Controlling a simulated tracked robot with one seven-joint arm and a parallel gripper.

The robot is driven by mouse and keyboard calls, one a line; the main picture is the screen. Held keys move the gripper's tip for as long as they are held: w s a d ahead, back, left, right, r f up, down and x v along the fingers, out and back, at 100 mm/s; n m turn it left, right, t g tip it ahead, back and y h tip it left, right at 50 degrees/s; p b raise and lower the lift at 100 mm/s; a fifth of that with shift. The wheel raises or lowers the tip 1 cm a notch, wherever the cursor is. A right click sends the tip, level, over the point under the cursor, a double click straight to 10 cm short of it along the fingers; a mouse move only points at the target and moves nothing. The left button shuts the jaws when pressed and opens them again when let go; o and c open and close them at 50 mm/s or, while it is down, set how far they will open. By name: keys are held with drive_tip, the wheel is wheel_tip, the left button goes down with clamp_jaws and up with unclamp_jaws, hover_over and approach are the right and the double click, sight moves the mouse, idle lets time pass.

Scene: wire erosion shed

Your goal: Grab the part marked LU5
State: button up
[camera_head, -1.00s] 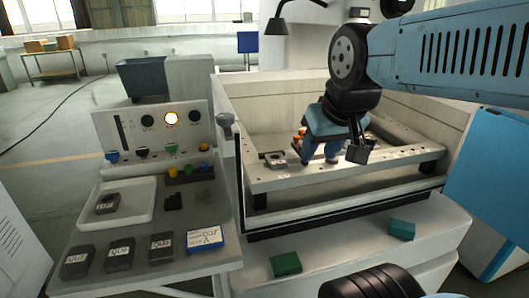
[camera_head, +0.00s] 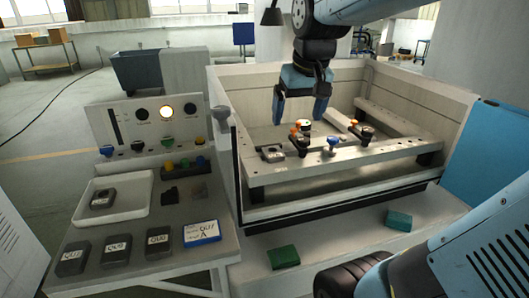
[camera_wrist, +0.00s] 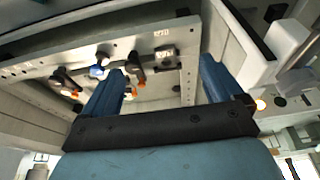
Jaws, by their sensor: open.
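I cannot read LU5 on any part. A dark grey part with a round hole (camera_head: 272,153) lies on the left end of the pale metal frame (camera_head: 330,163) in the machine tank, beside a small engraved mark too blurred to read. In the wrist view a dark block (camera_wrist: 164,53) on the frame's edge shows between the fingers. My gripper (camera_head: 298,116) points down, open and empty, above the frame's back left. Its two blue fingers also show in the wrist view (camera_wrist: 163,68). It appears apart from the parts below.
Clamps with orange and dark knobs (camera_head: 302,136) and a blue knob (camera_head: 332,146) stand up from the frame. Tank walls (camera_head: 240,90) surround it. The side table holds labelled dark blocks (camera_head: 117,248), a white tray (camera_head: 134,197) with a dark part, and a blue-edged card (camera_head: 202,233).

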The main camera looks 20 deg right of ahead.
drive_tip(key=w+g, duration=0.2)
drive_tip(key=w, duration=0.5)
drive_tip(key=g, duration=0.1)
hover_over(273, 154)
drive_tip(key=w+d, duration=0.1)
drive_tip(key=w, duration=0.1)
wheel_tip(273, 154, down, 4)
wheel_tip(273, 154, down, 14)
drive_tip(key=shift+s+a, duration=0.2)
drive_tip(key=shift+s, duration=0.15)
drive_tip(key=shift+f, duration=0.1)
drive_tip(key=shift+c, duration=0.2)
drive_tip(key=c, duration=1.5)
